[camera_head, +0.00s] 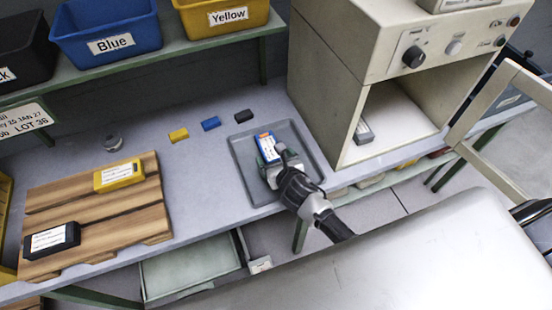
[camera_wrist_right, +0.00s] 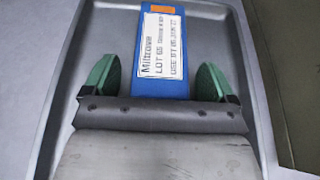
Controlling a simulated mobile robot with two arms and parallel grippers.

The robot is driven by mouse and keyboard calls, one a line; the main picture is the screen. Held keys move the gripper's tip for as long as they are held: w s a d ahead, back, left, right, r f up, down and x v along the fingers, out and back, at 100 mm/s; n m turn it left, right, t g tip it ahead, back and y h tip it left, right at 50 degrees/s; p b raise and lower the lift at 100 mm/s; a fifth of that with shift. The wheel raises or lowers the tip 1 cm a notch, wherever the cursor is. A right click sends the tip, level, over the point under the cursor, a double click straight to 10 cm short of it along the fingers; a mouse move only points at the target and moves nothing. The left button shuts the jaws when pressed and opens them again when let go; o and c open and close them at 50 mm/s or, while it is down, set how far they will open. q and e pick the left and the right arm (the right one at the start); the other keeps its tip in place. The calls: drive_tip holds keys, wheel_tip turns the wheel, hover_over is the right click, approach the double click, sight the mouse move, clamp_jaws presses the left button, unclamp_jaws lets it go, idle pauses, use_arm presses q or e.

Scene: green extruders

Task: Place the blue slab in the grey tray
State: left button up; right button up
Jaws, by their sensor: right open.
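The blue slab (camera_head: 266,143) with a white label lies in the grey tray (camera_head: 243,159), toward the tray's middle. My right gripper (camera_head: 277,163) is at the slab's near end. In the right wrist view the blue slab (camera_wrist_right: 161,48) lies between the two green finger pads of my right gripper (camera_wrist_right: 160,78), with a gap on each side. The gripper is open, and its body hides the slab's near end. The grey tray (camera_wrist_right: 72,95) surrounds both. My left gripper is not in view.
A wooden pallet (camera_head: 90,203) at left holds a yellow slab (camera_head: 118,175) and a black slab (camera_head: 51,241). Small yellow (camera_head: 178,135), blue (camera_head: 210,123) and black (camera_head: 243,116) blocks lie behind. A large beige machine (camera_head: 345,50) stands close right of the tray.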

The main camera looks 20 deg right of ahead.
drive_tip(key=shift+r, duration=0.1)
drive_tip(key=shift+s+r, duration=0.1)
drive_tip(key=shift+s, duration=0.05)
drive_tip(key=v, duration=1.1)
drive_tip(key=shift+s+d+r, duration=0.1)
drive_tip(key=shift+s, duration=0.25)
